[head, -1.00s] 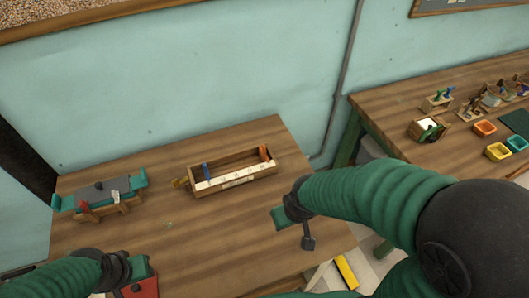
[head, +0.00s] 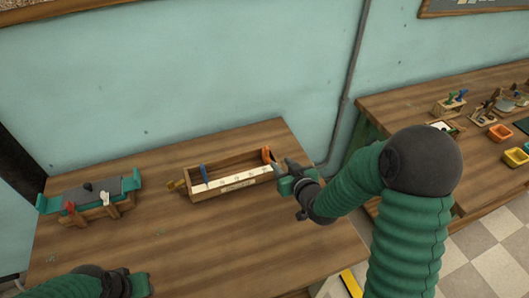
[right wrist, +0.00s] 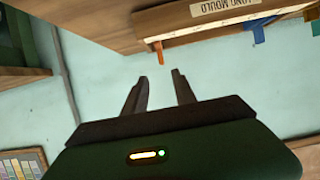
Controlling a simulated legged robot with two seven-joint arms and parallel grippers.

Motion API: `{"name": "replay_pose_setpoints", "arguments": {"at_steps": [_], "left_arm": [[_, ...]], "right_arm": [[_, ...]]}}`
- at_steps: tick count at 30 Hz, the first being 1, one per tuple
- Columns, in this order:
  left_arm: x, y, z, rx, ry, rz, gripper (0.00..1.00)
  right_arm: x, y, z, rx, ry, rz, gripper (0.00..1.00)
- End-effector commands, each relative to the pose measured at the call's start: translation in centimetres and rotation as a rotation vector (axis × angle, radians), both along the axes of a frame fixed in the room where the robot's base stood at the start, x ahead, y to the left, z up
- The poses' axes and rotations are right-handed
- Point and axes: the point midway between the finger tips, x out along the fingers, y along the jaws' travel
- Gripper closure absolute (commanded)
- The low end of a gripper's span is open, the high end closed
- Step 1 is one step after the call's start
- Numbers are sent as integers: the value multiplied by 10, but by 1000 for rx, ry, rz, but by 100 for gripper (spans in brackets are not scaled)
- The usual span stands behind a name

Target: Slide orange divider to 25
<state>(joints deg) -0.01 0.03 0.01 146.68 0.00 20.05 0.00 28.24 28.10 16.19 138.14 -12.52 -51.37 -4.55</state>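The long wooden mould (head: 228,185) lies on the near table, with a pale scale strip along its front. The orange divider (head: 266,154) stands at its right end and the blue divider (head: 204,172) near its left end. My right gripper (head: 282,165) is just right of the mould's right end, apart from the orange divider. In the right wrist view, its two fingers (right wrist: 160,76) are spread and empty, with the orange divider (right wrist: 158,52) just beyond the tips. My left gripper (head: 138,284) is low at the left, its fingers unclear.
A teal and grey device (head: 92,196) on wooden supports stands left of the mould. A second table at the right holds an orange tray (head: 500,132), a yellow tray (head: 515,157) and small tools. The table in front of the mould is clear.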

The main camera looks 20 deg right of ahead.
Motion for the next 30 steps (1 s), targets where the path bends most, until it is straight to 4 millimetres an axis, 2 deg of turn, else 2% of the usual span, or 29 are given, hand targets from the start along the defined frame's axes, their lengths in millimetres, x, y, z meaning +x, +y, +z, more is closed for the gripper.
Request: {"name": "replay_pose_setpoints", "arguments": {"at_steps": [5, 15, 21, 24, 30], "left_arm": [[0, 0, 1, 0, -1, 0, 67], [0, 0, 0, 0, -1, 0, 67], [0, 0, 0, 0, -1, 0, 67], [0, 0, 0, 0, -1, 0, 67], [0, 0, 0, 0, -1, 0, 67]], "right_arm": [[23, 0, -8, 1, -5, 0, 67], [105, 1, -42, 1, -4, 1, 67], [142, 1, -57, 1, -3, 0, 67], [151, 1, -61, 0, -3, 0, 67], [155, 0, -62, -1, -4, 0, 67]]}}
